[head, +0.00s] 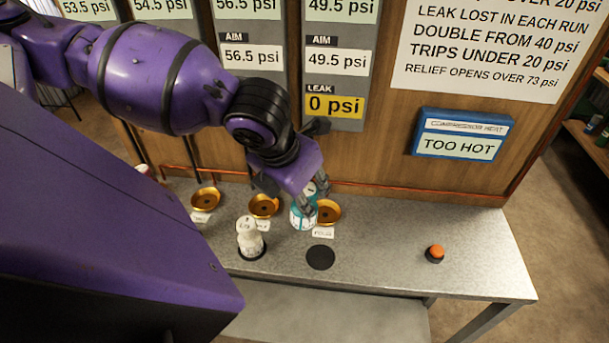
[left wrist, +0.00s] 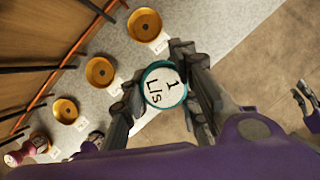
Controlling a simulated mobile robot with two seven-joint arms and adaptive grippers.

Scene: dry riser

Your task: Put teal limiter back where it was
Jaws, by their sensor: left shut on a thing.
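The teal limiter (head: 302,217) is a small cylinder with a teal body and a white top. My left gripper (head: 309,200) is shut on it, in front of the rightmost brass dish (head: 328,212). In the left wrist view its top (left wrist: 166,84) reads "1 L/s", between the two fingers of my left gripper (left wrist: 163,90). I cannot tell whether its base touches the bench. A bare black disc (head: 320,257) lies on the bench, nearer and slightly right of it. Part of my right gripper (left wrist: 305,105) shows at the right edge of the left wrist view; its jaw opening is unclear.
A white limiter (head: 250,237) stands on another black disc to the left. Two more brass dishes (head: 206,199) (head: 263,206) line the back of the bench (head: 390,270). An orange button (head: 435,253) sits at the right. The wall sign (head: 460,135) reads "TOO HOT"; one panel (head: 335,105) shows "0 psi".

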